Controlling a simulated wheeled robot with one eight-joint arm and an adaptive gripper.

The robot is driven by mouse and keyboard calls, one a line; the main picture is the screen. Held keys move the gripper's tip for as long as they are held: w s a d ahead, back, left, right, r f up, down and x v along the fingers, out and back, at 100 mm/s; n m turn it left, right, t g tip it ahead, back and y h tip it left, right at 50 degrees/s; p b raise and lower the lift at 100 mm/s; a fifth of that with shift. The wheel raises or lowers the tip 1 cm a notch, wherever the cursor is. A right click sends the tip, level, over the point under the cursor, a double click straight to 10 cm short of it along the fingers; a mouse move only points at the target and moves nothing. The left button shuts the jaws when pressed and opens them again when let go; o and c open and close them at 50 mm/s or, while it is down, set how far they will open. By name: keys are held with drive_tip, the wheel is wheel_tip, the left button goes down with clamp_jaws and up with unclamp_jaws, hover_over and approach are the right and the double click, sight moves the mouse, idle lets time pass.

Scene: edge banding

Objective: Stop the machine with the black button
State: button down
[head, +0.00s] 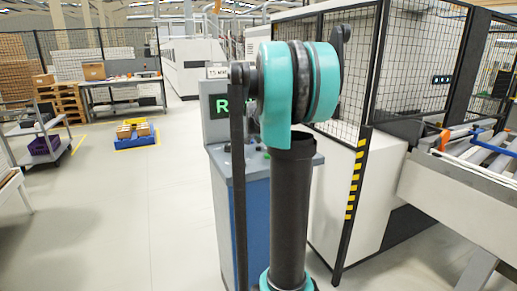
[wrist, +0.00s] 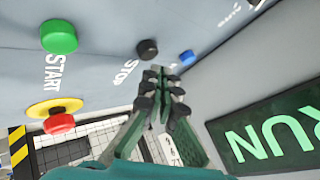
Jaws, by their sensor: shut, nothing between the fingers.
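The black button (wrist: 148,49) is a small round knob beside the printed word STOP on the grey panel, in the upper middle of the wrist view. My gripper (wrist: 166,78) is shut and empty, its fingertips pointing at the panel just below and right of the black button in the picture. A gap shows between them in the picture; the exact distance is unclear. The machine's display (wrist: 272,138) shows green RUN lettering. In the head view my arm hides the buttons and gripper; part of the display (head: 218,105) shows a green R.
Near the black button are a green START button (wrist: 59,36), a blue button (wrist: 187,57) and a red mushroom button (wrist: 60,124) on a yellow base. The grey-blue console (head: 257,215) stands before the fenced machine (head: 340,180). Floor on the left is largely open.

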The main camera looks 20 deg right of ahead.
drive_tip(key=shift+f, duration=0.9)
idle(0.8)
drive_tip(key=shift+r, duration=0.9)
drive_tip(key=shift+r, duration=2.5)
drive_tip(key=shift+a, duration=0.1)
